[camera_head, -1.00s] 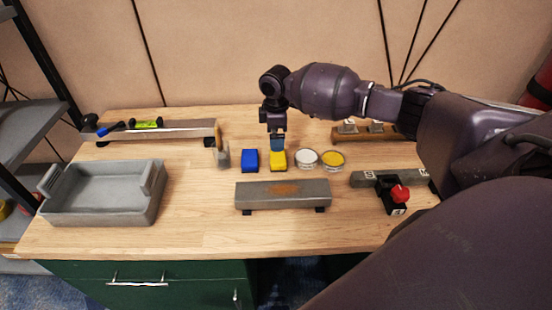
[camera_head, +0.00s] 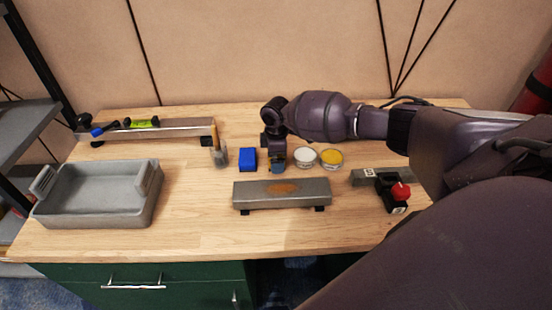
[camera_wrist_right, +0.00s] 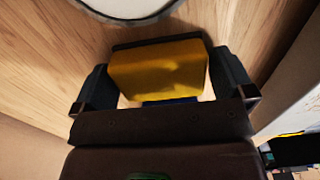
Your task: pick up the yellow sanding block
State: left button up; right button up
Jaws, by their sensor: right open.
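The yellow sanding block (camera_wrist_right: 160,68) lies between the two fingers of my right gripper (camera_wrist_right: 163,88) in the right wrist view. The fingers are open, one on each side of the block, with a small gap showing on at least the left side. In the head view my right gripper (camera_head: 276,160) is down at the table between a blue block and a white-topped tin, and it hides the yellow block. My left gripper is not in view.
The blue block (camera_head: 248,158) stands just left of my right gripper. A white tin (camera_head: 305,156) and a yellow tin (camera_head: 331,158) are close on its right. A grey plate on feet (camera_head: 250,196) lies in front. A grey tray (camera_head: 95,212) stands at left.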

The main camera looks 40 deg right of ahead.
jog(key=shift+r, duration=0.1)
jog(key=c, duration=0.7)
jog(key=shift+c, duration=0.2)
notch_tip(320, 180, up, 20)
jog(key=p, duration=0.2)
